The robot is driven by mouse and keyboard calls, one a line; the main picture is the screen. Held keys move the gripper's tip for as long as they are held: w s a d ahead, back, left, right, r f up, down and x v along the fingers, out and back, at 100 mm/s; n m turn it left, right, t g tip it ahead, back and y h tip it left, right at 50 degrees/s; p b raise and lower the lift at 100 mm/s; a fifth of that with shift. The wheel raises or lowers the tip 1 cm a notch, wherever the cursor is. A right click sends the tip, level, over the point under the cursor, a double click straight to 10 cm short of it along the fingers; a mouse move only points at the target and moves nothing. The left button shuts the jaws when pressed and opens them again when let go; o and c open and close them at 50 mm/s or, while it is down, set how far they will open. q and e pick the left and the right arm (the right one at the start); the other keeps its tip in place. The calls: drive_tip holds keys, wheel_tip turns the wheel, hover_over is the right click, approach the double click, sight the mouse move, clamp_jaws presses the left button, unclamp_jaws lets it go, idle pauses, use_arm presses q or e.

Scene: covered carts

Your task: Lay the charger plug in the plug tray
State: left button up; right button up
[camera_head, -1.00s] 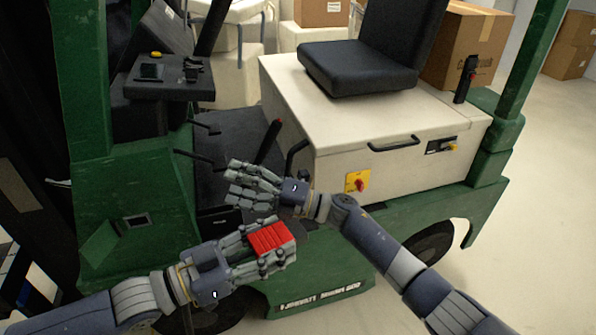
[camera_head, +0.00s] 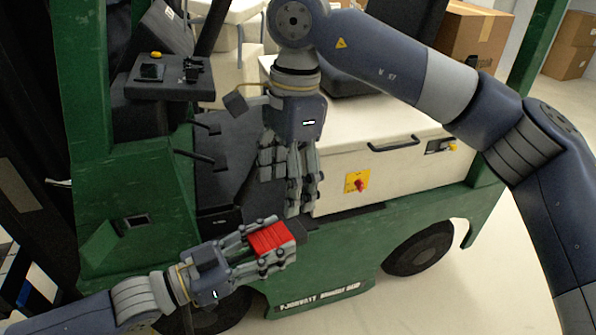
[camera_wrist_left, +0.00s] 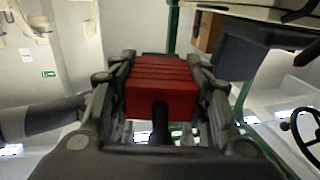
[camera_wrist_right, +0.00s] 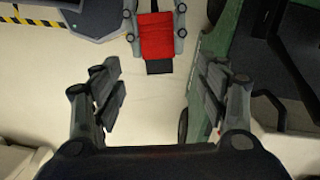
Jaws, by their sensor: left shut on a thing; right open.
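The charger plug is a red ribbed block (camera_head: 269,238) with a dark end at its right. My left gripper (camera_head: 272,247) is shut on it and holds it up in front of the green truck. In the left wrist view the red block (camera_wrist_left: 160,90) sits between the fingers, with a dark stub on its near face. My right gripper (camera_head: 288,192) is open and empty, fingers pointing down, just above and behind the plug. In the right wrist view the red block (camera_wrist_right: 156,36) and its black end (camera_wrist_right: 158,66) lie beyond the open fingers (camera_wrist_right: 158,85). I cannot make out a plug tray.
The green truck (camera_head: 330,285) has a cream battery cover (camera_head: 395,170) with a black handle and a red knob on a yellow plate (camera_head: 357,182). A dark console (camera_head: 165,80) stands at upper left. Boxes (camera_head: 470,35) stand behind. Pale floor (camera_head: 470,300) is clear at right.

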sight(298, 227)
drive_tip(key=shift+t+h, duration=0.4)
drive_tip(key=shift+h, duration=0.2)
drive_tip(key=f, duration=0.3)
drive_tip(key=d+f, duration=0.1)
drive_tip(key=f, duration=0.3)
drive_tip(key=d+f, duration=0.1)
drive_tip(key=f, duration=0.3)
drive_tip(key=shift+w, duration=0.25)
drive_tip(key=shift+r, duration=0.1)
drive_tip(key=c, duration=1.3)
use_arm(q)
drive_tip(key=o, duration=1.4)
use_arm(e)
drive_tip(key=shift+c, duration=0.4)
use_arm(q)
drive_tip(key=shift+o, duration=0.3)
drive_tip(key=shift+a, duration=0.1)
